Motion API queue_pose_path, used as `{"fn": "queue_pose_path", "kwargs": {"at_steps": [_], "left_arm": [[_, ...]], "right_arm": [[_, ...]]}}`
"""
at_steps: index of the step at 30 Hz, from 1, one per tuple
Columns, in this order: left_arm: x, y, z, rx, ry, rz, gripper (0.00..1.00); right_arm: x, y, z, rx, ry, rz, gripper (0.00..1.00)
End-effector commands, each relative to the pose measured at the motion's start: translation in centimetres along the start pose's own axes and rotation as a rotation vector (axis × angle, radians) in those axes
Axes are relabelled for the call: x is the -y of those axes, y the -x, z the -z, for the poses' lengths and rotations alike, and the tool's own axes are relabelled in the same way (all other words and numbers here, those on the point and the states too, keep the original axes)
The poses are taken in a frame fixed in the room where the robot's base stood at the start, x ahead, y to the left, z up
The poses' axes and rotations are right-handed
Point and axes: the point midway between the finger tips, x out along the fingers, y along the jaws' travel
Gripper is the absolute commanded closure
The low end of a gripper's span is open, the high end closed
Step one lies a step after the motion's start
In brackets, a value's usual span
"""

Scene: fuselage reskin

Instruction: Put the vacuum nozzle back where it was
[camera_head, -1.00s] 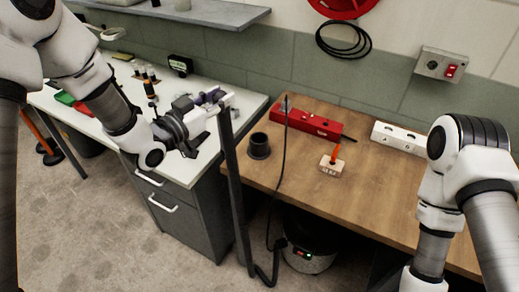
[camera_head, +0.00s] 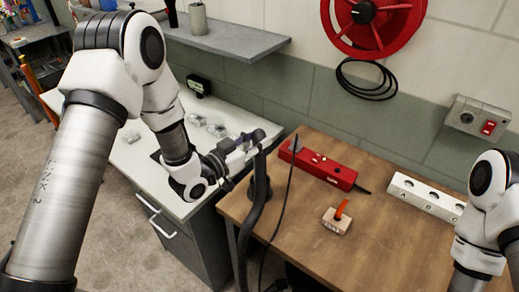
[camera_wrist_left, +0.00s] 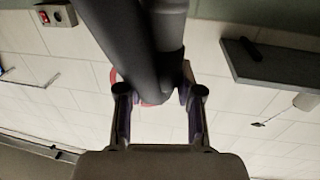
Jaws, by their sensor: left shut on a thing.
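My left gripper (camera_head: 252,140) is shut on the dark vacuum nozzle and its hose (camera_head: 248,225), near the left edge of the wooden bench. The hose hangs down past the bench edge. In the left wrist view the dark nozzle tube (camera_wrist_left: 152,55) sits between the two fingers (camera_wrist_left: 158,98). A black cup-shaped holder (camera_head: 263,188) stands on the bench just under the gripper, partly hidden by the hose. I cannot tell whether the nozzle touches it. My right gripper is out of view.
A white worktop (camera_head: 130,165) lies left. A grey shelf (camera_head: 225,38) and red reel (camera_head: 375,20) are above.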

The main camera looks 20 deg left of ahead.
Motion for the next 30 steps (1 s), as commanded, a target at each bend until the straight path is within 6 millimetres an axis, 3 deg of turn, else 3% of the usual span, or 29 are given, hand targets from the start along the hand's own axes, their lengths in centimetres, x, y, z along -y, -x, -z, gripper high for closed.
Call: {"fn": "queue_pose_path", "kwargs": {"at_steps": [5,16,17,18,19,30], "left_arm": [[0.0,0.0,-2.8,0.001,0.000,-0.001,1.00],[0.0,0.0,-3.6,0.000,-0.001,-0.001,1.00],[0.0,0.0,-3.5,0.000,-0.001,-0.001,0.57],[0.0,0.0,-3.4,0.000,-0.001,-0.001,0.43],[0.0,0.0,-3.4,0.000,0.000,-0.001,0.39],[0.0,0.1,-2.7,0.000,0.000,0.000,0.39]], "right_arm": [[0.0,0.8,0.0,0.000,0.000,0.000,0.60],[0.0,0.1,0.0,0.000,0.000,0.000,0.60],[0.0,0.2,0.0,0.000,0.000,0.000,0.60],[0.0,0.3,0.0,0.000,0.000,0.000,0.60],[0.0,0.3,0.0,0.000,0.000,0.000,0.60],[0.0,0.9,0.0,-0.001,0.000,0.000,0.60]]}}
